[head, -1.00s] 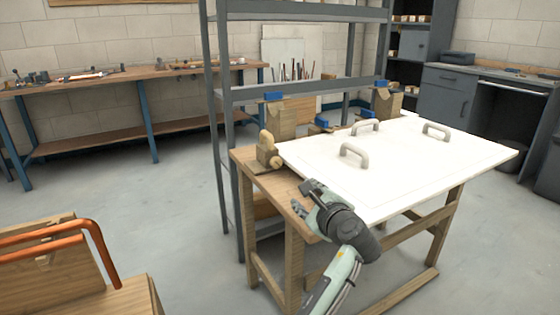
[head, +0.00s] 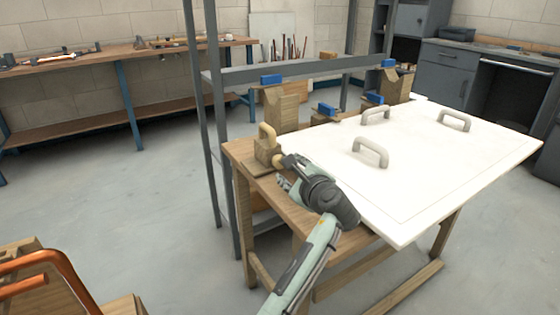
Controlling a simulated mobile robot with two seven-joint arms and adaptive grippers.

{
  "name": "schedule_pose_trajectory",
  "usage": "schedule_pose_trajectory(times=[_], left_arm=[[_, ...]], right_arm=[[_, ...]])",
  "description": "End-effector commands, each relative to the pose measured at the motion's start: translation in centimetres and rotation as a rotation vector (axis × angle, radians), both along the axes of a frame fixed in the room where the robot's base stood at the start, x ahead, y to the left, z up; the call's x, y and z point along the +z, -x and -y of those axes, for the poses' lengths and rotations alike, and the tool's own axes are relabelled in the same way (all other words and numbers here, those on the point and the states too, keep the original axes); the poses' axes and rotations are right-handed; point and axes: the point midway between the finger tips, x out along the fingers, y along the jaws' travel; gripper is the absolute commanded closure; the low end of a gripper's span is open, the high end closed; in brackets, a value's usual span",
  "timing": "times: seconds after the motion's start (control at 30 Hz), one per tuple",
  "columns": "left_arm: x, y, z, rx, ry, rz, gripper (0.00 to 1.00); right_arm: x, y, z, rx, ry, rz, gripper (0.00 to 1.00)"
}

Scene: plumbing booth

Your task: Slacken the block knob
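The wooden block (head: 263,152) stands at the near left corner of the wooden table, with a tan loop handle on top. Its round tan knob (head: 278,160) faces right, towards the white panel (head: 430,185). My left gripper (head: 284,171) is at the knob, with its fingers apart. One dark fingertip overlaps or touches the knob's right side, and the other is lower, in front of the block. I cannot tell whether both fingers touch it. My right gripper is not in view.
The panel carries several grey handles (head: 370,152) and overhangs the table (head: 300,212). Wooden blocks with blue tops (head: 281,107) line the table's far edge. A grey metal rack (head: 215,130) stands close behind. An orange pipe (head: 45,262) is at lower left.

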Motion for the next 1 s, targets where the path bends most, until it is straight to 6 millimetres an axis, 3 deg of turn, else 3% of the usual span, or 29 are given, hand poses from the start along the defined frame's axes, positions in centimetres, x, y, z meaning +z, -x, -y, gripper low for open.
schedule_pose_trajectory(times=[0.33, 0.7, 1.0], left_arm=[[-1.2, -4.6, -1.9, 0.001, -0.001, 0.001, 0.59], [-1.5, -5.3, -2.2, 0.002, 0.001, 0.000, 0.59], [-1.5, -5.3, -2.2, 0.002, 0.001, 0.000, 0.95]], right_arm=[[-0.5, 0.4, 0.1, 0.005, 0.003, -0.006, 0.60], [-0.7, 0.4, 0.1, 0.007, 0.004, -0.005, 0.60], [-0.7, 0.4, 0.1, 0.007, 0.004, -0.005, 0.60]])
